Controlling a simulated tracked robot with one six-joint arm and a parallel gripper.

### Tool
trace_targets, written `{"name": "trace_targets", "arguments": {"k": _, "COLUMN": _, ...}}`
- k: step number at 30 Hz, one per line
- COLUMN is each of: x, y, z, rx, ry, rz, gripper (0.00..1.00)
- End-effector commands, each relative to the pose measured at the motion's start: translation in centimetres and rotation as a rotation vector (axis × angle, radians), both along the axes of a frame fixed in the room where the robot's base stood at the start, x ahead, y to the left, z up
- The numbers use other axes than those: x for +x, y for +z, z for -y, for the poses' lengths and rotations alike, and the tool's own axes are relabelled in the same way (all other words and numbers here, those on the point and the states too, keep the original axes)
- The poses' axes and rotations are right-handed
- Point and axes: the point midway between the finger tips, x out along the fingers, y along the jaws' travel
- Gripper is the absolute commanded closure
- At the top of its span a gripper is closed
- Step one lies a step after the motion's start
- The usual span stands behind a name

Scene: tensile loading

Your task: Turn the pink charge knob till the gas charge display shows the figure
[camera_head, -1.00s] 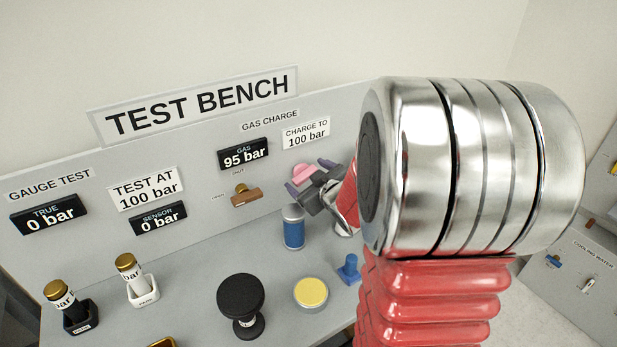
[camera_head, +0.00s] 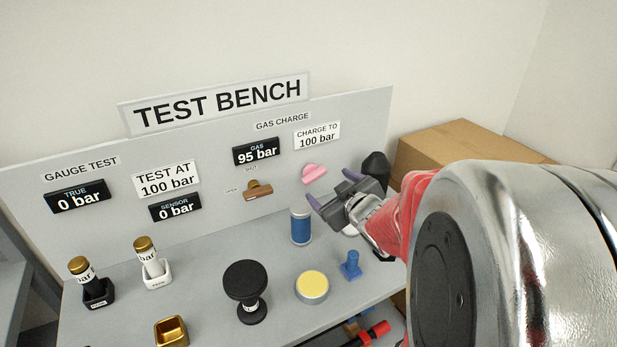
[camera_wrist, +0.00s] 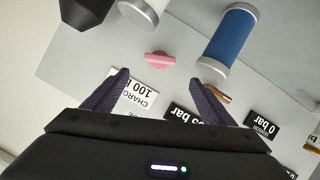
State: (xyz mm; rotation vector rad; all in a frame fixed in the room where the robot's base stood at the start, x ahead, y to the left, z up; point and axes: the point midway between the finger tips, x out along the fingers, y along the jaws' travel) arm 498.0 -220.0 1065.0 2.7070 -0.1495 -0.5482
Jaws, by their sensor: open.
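The pink charge knob (camera_head: 313,174) is on the bench's upright panel, below the sign reading CHARGE TO 100 bar (camera_head: 317,135). The gas charge display (camera_head: 256,151) reads 95 bar. My gripper (camera_head: 332,190) is open and empty, just in front of the knob and a little to its lower right. In the wrist view the knob (camera_wrist: 160,59) lies beyond the fingertips, between their lines and apart from them. My gripper (camera_wrist: 165,78) shows both purple fingers spread there.
A brown lever (camera_head: 258,192) is on the panel left of the knob. A blue cylinder (camera_head: 301,226) stands below the knob. A black knob (camera_head: 246,285), a yellow-topped disc (camera_head: 312,287) and a blue fitting (camera_head: 351,265) are on the bench. A cardboard box (camera_head: 460,145) stands behind right.

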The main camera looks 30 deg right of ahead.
Motion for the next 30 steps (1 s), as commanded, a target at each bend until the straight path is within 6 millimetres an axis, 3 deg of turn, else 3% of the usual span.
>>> {"name": "trace_targets", "arguments": {"k": 10, "x": 0.7, "y": 0.2, "z": 0.6, "rx": -0.011, "ry": -0.018, "rz": -0.023, "gripper": 0.22}}
{"name": "trace_targets", "arguments": {"k": 21, "x": 4.6, "y": 2.1, "z": 3.7, "rx": -0.066, "ry": -0.155, "rz": -0.203, "gripper": 0.22}}
{"name": "trace_targets", "arguments": {"k": 30, "x": 6.8, "y": 4.2, "z": 3.6, "rx": -0.062, "ry": -0.25, "rz": -0.381, "gripper": 0.22}}
